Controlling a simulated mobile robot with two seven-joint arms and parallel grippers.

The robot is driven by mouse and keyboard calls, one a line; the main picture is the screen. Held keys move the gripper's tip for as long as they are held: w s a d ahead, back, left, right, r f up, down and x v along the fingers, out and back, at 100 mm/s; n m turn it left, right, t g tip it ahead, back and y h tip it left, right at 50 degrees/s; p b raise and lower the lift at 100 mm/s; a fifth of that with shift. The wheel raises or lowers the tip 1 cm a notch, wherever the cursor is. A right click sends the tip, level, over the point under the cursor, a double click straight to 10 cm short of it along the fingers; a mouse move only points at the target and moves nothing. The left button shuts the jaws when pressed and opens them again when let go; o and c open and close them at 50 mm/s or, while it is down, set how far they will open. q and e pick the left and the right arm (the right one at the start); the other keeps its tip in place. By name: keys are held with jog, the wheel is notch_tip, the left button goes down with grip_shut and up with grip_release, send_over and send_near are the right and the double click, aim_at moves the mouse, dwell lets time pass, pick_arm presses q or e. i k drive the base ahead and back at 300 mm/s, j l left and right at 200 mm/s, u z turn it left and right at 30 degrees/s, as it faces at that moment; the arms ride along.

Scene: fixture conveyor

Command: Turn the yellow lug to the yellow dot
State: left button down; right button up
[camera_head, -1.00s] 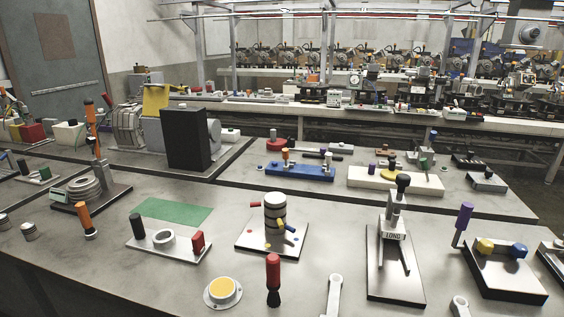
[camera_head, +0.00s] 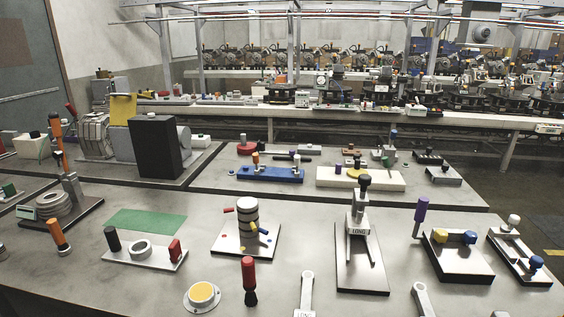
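A fixture (camera_head: 247,215) stands in the middle of the table: an upright stack of dark and pale rings on a flat plate (camera_head: 225,246). A red lug (camera_head: 229,210) sticks out to the left from its upper part. The small yellow lug (camera_head: 254,225) points toward the front right, close beside a blue lug (camera_head: 263,231). Small coloured dots lie on the plate around the foot, too small to tell apart with certainty. Neither of my grippers is in view.
A red-handled tool (camera_head: 249,280) and a yellow round button (camera_head: 202,293) stand in front of the fixture. A plate with a grey ring (camera_head: 140,250) is to the left.

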aim_at(252, 224)
jog(key=i+j+z, duration=0.1)
jog(key=i+j, duration=0.55)
jog(key=j, duration=0.2)
jog(key=z, duration=0.05)
